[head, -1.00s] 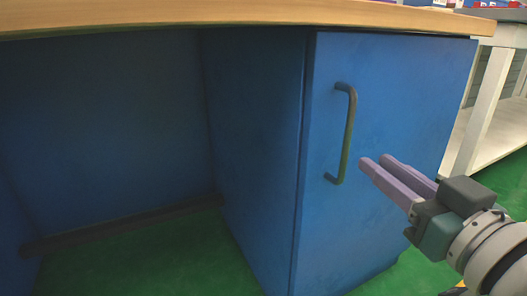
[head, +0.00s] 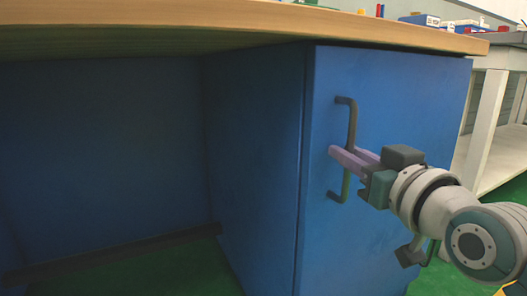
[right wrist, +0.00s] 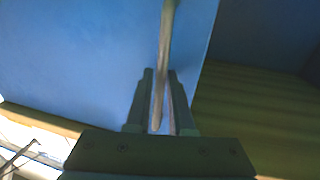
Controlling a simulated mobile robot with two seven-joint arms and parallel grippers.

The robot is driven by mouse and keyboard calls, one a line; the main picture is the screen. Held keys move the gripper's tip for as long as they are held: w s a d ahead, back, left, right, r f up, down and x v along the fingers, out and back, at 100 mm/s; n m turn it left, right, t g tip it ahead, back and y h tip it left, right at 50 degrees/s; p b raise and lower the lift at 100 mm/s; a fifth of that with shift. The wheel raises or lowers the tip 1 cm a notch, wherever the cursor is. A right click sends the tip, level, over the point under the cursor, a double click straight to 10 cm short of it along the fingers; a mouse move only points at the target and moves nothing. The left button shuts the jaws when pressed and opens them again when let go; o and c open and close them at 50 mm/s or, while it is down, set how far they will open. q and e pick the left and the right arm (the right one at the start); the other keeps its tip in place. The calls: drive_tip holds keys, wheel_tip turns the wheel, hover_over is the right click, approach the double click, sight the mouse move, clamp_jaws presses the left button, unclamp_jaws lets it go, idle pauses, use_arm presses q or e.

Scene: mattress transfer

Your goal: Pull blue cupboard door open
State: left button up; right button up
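The blue cupboard door (head: 405,85) fills the right of the head view and looks closed. Its dark, upright bar handle (head: 351,115) is on the door's left side. My right gripper (head: 343,157) is at the middle of the handle, its purple fingers pointing left. In the right wrist view the handle (right wrist: 167,45) runs between the two fingers (right wrist: 160,75), with narrow gaps showing beside it. The fingers look open around the bar. The door (right wrist: 90,50) is behind them. My left gripper is not in view.
A wooden worktop (head: 200,25) overhangs the cupboard. Left of the door is an open blue recess (head: 100,150) with a dark bar (head: 120,255) near the floor. A white table (head: 487,120) stands at the right. The floor (head: 440,278) is green.

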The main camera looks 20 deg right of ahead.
clamp_jaws()
idle(1.2)
